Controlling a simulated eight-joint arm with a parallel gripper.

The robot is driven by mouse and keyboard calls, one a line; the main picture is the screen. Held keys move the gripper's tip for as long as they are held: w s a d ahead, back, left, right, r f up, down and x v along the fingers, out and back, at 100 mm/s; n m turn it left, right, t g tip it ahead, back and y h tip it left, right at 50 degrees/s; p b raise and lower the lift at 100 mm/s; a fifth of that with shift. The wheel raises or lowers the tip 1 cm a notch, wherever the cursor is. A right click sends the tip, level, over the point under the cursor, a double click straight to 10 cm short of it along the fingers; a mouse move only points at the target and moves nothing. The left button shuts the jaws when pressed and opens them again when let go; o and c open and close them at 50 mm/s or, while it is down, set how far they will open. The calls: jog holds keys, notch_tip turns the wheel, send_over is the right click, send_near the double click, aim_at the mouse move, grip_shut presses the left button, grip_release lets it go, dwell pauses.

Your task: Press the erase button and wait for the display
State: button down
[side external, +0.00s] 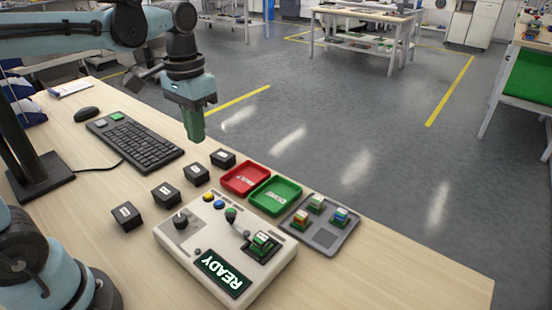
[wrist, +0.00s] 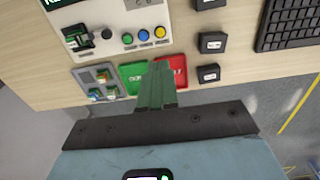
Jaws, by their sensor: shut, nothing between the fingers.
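The control box (side external: 190,243) is pale and sits on the table. Its display (side external: 222,272) reads READY; only a corner of the display (wrist: 55,3) shows in the wrist view. A yellow button (wrist: 160,32), a blue button (wrist: 143,35) and a green button (wrist: 127,38) stand in a row on the box. I cannot read which is the erase button. A small chip (side external: 262,240) sits in a socket on the box. My gripper (side external: 196,138) is shut and empty, with green fingers pointing down. It is in the air behind the box, apart from the buttons.
A red tray (side external: 245,179) and a green tray (side external: 275,195) lie behind the box. A grey tray (side external: 324,238) with 3 small blocks is to their right. Several black blocks (side external: 127,217), a keyboard (side external: 138,142) and a mouse (side external: 87,113) are to the left.

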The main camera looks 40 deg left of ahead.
aim_at(208, 195)
notch_tip(208, 195, down, 14)
jog(key=shift+f, duration=0.1)
dwell(0.9)
dwell(0.3)
jog(key=shift+f, duration=0.85)
jog(key=shift+r, duration=0.1)
notch_tip(208, 195, up, 14)
jog(key=shift+r, duration=0.2)
dwell(4.3)
